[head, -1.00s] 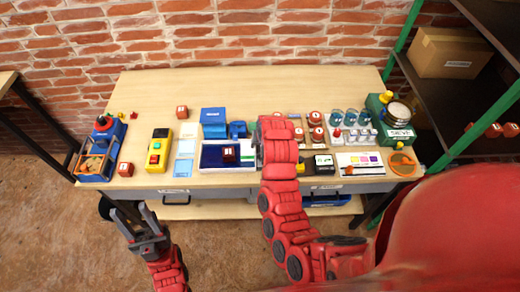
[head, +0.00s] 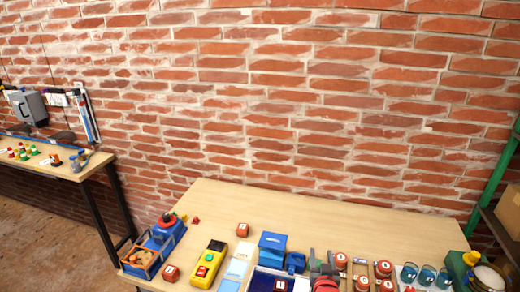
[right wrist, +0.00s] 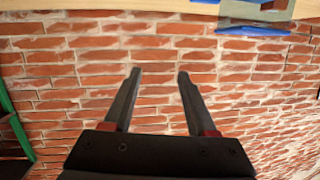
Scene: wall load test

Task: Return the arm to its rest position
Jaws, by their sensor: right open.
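My right gripper (head: 321,262) shows at the bottom of the head view, in front of the workbench's middle items. Only its grey fingers and a bit of red arm are in the picture; the rest of the arm is cut off. In the right wrist view the gripper (right wrist: 159,76) has its two dark fingers spread apart with nothing between them, and the brick wall (right wrist: 70,100) lies behind. My left gripper is out of view.
The wooden workbench (head: 330,218) has a clear back strip. A second table (head: 70,168) is at left, a green-framed shelf (head: 492,190) at right.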

